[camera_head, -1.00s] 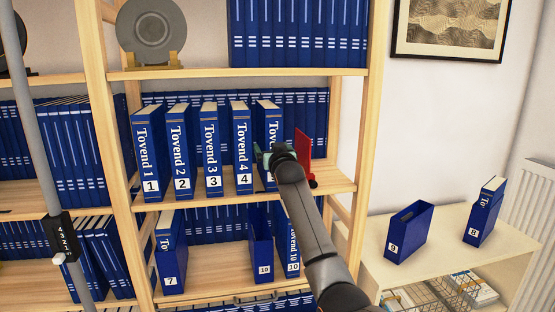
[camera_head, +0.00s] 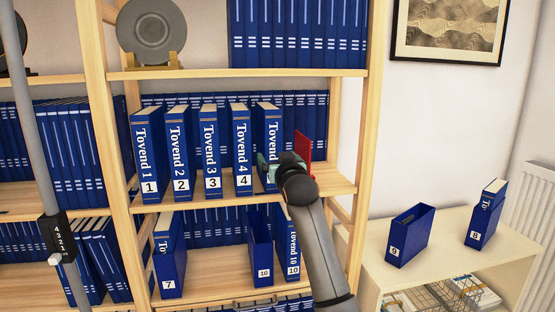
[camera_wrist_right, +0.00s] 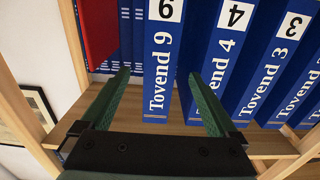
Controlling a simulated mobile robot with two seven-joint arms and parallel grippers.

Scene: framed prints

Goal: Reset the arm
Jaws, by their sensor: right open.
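My right gripper (camera_head: 277,161) is at the front right of the middle shelf, beside the fifth blue book in the row. In the right wrist view my gripper (camera_wrist_right: 160,72) is open, with its two green fingers apart. My left gripper is out of view.
Tovend 1 (camera_head: 146,150), 2 and 3 stand further left. A red thing (camera_head: 304,150) stands right of my gripper. Books and a holder numbered 10 (camera_head: 261,245) are on the lower shelf. A low cabinet (camera_head: 455,245) holds a holder numbered 9 (camera_head: 410,232) and book 8 (camera_head: 484,215).

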